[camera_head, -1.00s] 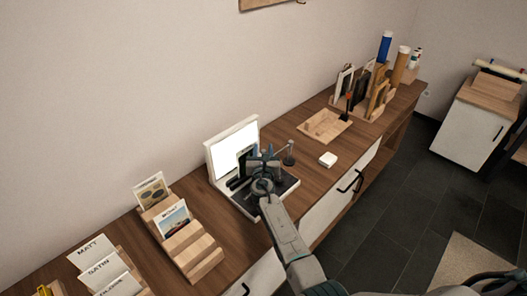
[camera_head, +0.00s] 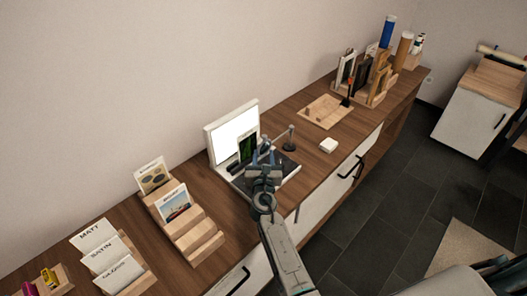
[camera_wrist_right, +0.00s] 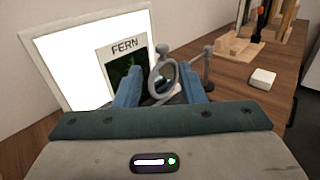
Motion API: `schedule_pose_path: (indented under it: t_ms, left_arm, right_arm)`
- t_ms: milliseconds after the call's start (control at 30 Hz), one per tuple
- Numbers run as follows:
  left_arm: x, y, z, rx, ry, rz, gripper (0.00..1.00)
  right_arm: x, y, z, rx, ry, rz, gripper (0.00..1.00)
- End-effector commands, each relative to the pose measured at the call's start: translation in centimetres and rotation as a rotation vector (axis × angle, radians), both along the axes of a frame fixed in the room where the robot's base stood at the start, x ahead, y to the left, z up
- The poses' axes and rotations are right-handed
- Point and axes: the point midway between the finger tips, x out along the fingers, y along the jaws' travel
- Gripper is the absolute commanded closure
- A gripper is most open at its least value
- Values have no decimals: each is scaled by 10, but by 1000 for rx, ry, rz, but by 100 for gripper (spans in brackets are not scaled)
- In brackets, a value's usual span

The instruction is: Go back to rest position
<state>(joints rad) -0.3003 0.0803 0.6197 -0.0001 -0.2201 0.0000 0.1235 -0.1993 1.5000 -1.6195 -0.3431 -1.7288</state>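My right gripper (camera_head: 264,162) is at the small light stand, in front of its bright white panel (camera_head: 233,131). In the wrist view its two blue fingers (camera_wrist_right: 161,84) are apart. A card marked FERN (camera_wrist_right: 126,66) stands against the panel, beyond the fingers; it also shows in the head view (camera_head: 248,146). A ring-shaped lens (camera_wrist_right: 163,78) on a jointed arm appears between the fingers and looks to be beyond them; whether they touch it I cannot tell. My left gripper is not in view.
A stepped wooden rack (camera_head: 198,240) with picture cards is left of the stand. A white block (camera_head: 328,145), a wooden tray (camera_head: 325,111) and a rack of frames (camera_head: 372,93) are to the right. Dark floor (camera_head: 385,215) lies in front of the cabinet.

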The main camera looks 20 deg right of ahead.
Motion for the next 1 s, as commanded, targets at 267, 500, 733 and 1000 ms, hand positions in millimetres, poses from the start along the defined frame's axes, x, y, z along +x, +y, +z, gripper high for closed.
schedule_pose_path:
  t_ms: [267, 500, 733, 1000]
  left_arm:
    - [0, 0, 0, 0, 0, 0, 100]
    - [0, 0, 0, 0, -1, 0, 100]
    - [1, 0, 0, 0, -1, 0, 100]
    - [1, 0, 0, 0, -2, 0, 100]
  right_arm:
    - [-1, 0, 0, -1, 0, 0, 64]
    - [-3, -2, -1, 11, -2, -6, 64]
    - [-65, -66, -14, 460, -101, -211, 64]
    - [-213, -132, -48, 1439, -337, -687, 64]
